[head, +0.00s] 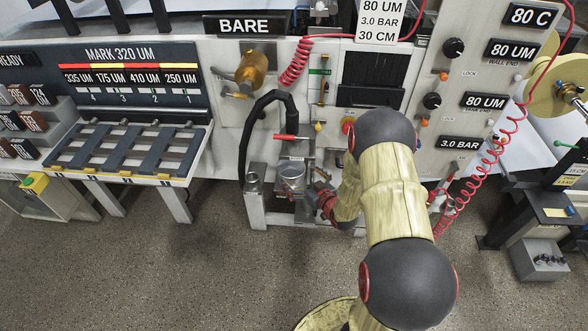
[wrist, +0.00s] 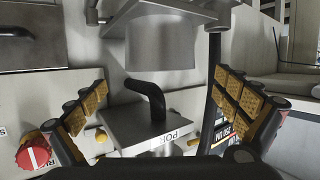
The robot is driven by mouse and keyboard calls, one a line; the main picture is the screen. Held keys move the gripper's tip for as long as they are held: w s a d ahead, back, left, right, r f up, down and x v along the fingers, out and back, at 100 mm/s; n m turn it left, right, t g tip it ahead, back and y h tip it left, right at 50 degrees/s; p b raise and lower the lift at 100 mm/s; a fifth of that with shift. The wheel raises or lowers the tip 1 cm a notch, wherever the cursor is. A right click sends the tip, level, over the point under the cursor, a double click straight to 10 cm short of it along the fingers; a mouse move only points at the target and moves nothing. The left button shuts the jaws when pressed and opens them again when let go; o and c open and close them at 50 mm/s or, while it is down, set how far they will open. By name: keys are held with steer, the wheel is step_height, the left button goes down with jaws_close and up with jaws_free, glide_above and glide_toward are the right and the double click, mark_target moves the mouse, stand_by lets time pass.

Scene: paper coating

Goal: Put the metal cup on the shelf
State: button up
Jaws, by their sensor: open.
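The metal cup (head: 291,171) is a silver, round vessel at the front of the machine in the head view, below a red-handled fitting. In the wrist view a plain grey metal cylinder (wrist: 163,43), which looks like the cup, fills the upper middle. My gripper (head: 318,188) is just to the right of the cup in the head view. In the wrist view my gripper (wrist: 160,80) has its fingers spread wide with nothing between the pads, and the cylinder lies ahead of the gap. Which surface is the shelf, I cannot tell.
A red knob (wrist: 34,153) is at lower left. A black hose (head: 246,140) runs left of the cup. A small grey post (head: 254,180) stands beside it. The floor in front is clear.

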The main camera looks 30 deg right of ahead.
steer(key=shift+p+v, duration=0.4)
steer(key=shift+v, duration=1.9)
